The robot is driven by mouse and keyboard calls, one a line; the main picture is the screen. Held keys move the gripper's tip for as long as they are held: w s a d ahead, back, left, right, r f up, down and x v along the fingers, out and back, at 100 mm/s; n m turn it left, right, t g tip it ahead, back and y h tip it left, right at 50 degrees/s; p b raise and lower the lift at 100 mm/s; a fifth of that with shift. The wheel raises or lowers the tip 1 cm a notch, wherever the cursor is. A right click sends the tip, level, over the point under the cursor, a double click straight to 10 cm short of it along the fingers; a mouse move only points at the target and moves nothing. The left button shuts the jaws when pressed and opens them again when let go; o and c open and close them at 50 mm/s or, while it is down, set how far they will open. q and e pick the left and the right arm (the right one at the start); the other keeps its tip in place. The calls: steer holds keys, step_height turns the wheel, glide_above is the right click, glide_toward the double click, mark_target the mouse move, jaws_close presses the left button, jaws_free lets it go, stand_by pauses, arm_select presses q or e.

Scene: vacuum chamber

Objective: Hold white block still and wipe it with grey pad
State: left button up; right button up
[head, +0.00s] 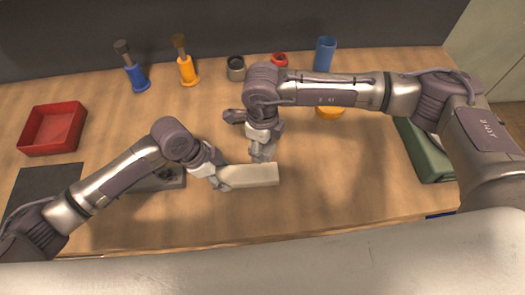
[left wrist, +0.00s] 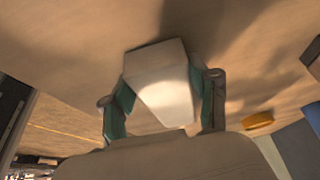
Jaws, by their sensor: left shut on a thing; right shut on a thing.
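The white block (head: 256,176) lies lengthwise near the front middle of the table in the head view. My left gripper (head: 222,177) is shut on its left end. In the left wrist view the block (left wrist: 163,85) sits between the two teal-lined fingers (left wrist: 160,105). My right gripper (head: 262,152) points down just behind the block's top edge, shut on a small grey thing that looks like the grey pad. The pad is mostly hidden by the fingers, and I cannot tell whether it touches the block.
A red tray (head: 53,129) stands at the left, and a green case (head: 427,150) at the right. Blue (head: 136,77) and orange (head: 187,70) brushes, a grey cup (head: 236,69) and a blue cylinder (head: 325,54) stand along the back. Table right of the block is clear.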

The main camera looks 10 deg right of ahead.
steer(key=shift+r, duration=1.85)
arm_select(q)
steer(key=o, duration=1.5)
steer(key=v, duration=1.2)
steer(key=shift+a, duration=0.1)
